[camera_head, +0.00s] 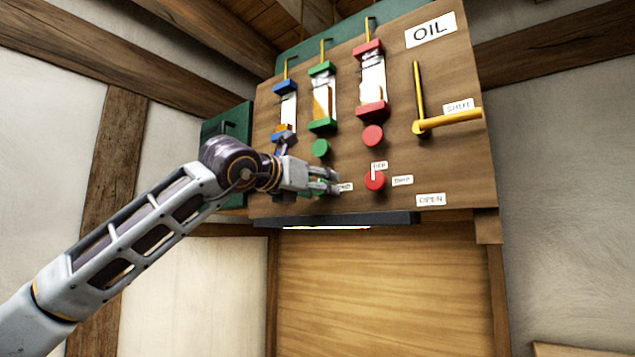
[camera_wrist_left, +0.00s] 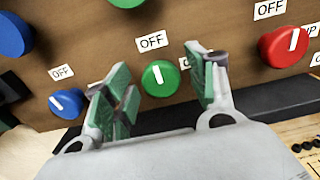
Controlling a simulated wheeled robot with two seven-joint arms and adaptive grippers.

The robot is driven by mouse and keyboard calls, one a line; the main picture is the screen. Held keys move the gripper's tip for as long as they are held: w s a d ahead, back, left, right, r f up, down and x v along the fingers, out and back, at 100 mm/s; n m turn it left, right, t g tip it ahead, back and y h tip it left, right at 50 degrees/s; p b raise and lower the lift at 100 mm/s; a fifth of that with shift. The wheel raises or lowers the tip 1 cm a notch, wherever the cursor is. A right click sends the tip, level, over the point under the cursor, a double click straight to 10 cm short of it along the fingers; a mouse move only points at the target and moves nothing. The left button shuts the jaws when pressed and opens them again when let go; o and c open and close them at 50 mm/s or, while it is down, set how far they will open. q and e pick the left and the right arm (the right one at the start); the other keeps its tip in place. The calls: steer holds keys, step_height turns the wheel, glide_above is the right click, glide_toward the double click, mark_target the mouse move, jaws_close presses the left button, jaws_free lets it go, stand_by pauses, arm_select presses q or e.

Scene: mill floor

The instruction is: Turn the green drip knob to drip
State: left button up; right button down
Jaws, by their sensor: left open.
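The green drip knob (camera_wrist_left: 160,78) sits on the wooden panel in the left wrist view, its white mark upright toward the OFF label (camera_wrist_left: 152,41) above it. A label to its right (camera_wrist_left: 185,63) is partly hidden by a finger. My left gripper (camera_head: 333,181) is open, its fingers on either side of the knob in the wrist view; I cannot tell whether they touch it. In the head view the gripper hides this knob. My right gripper is not in view.
A red knob (camera_head: 374,181) is to the right and a blue knob (camera_wrist_left: 67,103) to the left. A plain green knob (camera_head: 320,148) sits above. A yellow lever (camera_head: 445,121) is at the panel's right. A dark ledge (camera_head: 350,218) runs below.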

arm_select(q)
steer(key=shift+w, duration=0.1)
steer(key=c, duration=1)
steer(key=shift+m, duration=0.3)
steer(key=m+b, duration=0.1)
steer(key=m, duration=0.3)
steer(key=shift+d, duration=0.1)
steer(key=m, duration=0.4)
steer(key=shift+m, duration=0.3)
steer(key=m, duration=0.4)
steer(key=shift+d+f+m, duration=0.1)
steer(key=shift+m, duration=0.2)
steer(key=shift+f+m+p, duration=0.15)
steer(key=shift+m+p, duration=0.2)
steer(key=shift+m, duration=1.75)
